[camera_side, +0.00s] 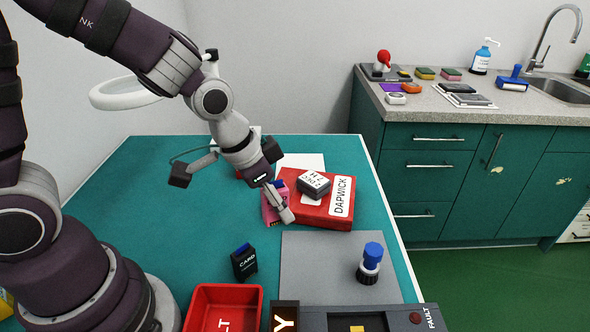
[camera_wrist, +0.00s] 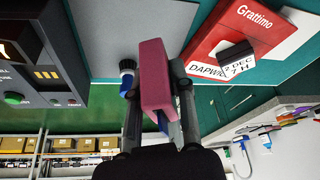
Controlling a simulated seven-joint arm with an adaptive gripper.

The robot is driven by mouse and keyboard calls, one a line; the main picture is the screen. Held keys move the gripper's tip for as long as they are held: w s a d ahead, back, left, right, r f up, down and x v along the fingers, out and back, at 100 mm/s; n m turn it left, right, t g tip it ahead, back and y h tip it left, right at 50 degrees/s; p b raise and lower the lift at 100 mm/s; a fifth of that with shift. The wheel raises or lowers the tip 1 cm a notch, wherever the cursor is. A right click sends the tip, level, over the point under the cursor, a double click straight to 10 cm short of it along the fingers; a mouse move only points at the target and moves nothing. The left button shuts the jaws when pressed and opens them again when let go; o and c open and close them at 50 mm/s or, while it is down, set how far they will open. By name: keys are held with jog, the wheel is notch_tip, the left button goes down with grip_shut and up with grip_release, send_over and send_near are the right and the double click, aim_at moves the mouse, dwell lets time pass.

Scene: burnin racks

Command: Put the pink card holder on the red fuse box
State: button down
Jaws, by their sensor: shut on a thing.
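The pink card holder (camera_side: 269,211) is gripped between the fingers of my gripper (camera_side: 281,204), just left of the red box in the side view. In the wrist view the pink card holder (camera_wrist: 154,72) stands out between the two fingers of my gripper (camera_wrist: 156,105). The red fuse box, lettered DAPWICK (camera_side: 327,211), lies flat on the teal table and also shows in the wrist view (camera_wrist: 222,35). A small white and dark block with lettering (camera_side: 313,183) sits on its top. Whether the holder touches the table or the box is unclear.
A dark card holder (camera_side: 244,262) stands on the table in front. A red tray (camera_side: 196,300) and a fault panel (camera_side: 395,320) line the front. A blue-topped stamp (camera_side: 371,258) stands on a grey mat (camera_side: 310,257). The table's left side is clear.

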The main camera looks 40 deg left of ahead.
jog(key=s+a+r+n+y, duration=0.1)
jog(key=s+a+n+y, duration=0.2)
jog(key=a+n, duration=1.05)
jog(key=w+a+m, duration=0.1)
jog(key=w+a, duration=0.3)
jog(key=w+a+f+m, duration=0.1)
jog(key=w+a+m, duration=0.1)
jog(key=w, duration=0.3)
jog(key=w+a+m, duration=0.1)
jog(key=w+a, duration=0.4)
jog(key=shift+a+f+m, duration=0.2)
jog(key=shift+a+m, duration=0.15)
jog(key=shift+w+f, duration=0.1)
jog(key=shift+f, duration=1.65)
jog(key=shift+f, duration=0.15)
jog(key=c, duration=1)
grip_release()
